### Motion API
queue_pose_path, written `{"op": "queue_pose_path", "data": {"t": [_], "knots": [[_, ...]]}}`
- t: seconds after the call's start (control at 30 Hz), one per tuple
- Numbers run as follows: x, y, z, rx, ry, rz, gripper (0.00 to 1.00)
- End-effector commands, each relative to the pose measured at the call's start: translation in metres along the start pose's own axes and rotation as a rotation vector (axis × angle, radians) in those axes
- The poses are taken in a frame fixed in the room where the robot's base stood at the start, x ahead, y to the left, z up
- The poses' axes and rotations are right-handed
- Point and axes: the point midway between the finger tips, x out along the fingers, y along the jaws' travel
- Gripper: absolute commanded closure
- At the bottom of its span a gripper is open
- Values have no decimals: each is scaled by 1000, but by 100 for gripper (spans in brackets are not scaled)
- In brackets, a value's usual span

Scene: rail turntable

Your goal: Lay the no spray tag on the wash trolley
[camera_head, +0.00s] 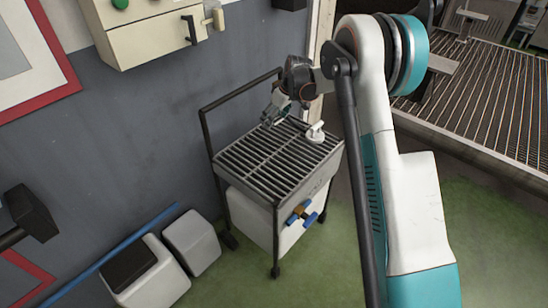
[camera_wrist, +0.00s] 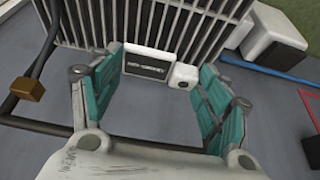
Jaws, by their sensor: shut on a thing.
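The wash trolley (camera_head: 232,187) stands against the grey wall, with a dark slatted top and a black push frame. My gripper (camera_head: 273,115) is over the back edge of that top, near the frame. In the wrist view my gripper (camera_wrist: 160,66) has its teal fingers on either side of a dark tag with a pale border and lettering (camera_wrist: 147,67), which has a white block at its right end. The fingers are shut on it. The lettering is too blurred to read surely. The trolley's slats (camera_wrist: 160,22) show beyond the tag. The tag cannot be made out in the head view.
A small white fitting (camera_head: 316,132) stands on the trolley top's right side. A cream wall box (camera_head: 150,38) hangs above, left of the trolley. White bins (camera_head: 192,243) and a blue pole (camera_head: 128,248) are at its lower left. The slats' middle is clear.

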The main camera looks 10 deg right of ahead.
Motion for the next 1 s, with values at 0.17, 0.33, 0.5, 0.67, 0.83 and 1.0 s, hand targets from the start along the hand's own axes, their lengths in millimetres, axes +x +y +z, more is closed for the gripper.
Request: {"op": "queue_pose_path", "data": {"t": [0.17, 0.33, 0.5, 0.67, 0.83, 1.0], "knots": [[36, 0, 14, -3, 0, -1, 42], [75, 0, 31, -2, 0, -1, 42], [111, 0, 46, -2, 0, 0, 42], [134, 0, 56, -1, 0, 0, 42], [143, 0, 59, -1, 0, 0, 42], [160, 0, 66, -1, 0, 0, 42]]}}
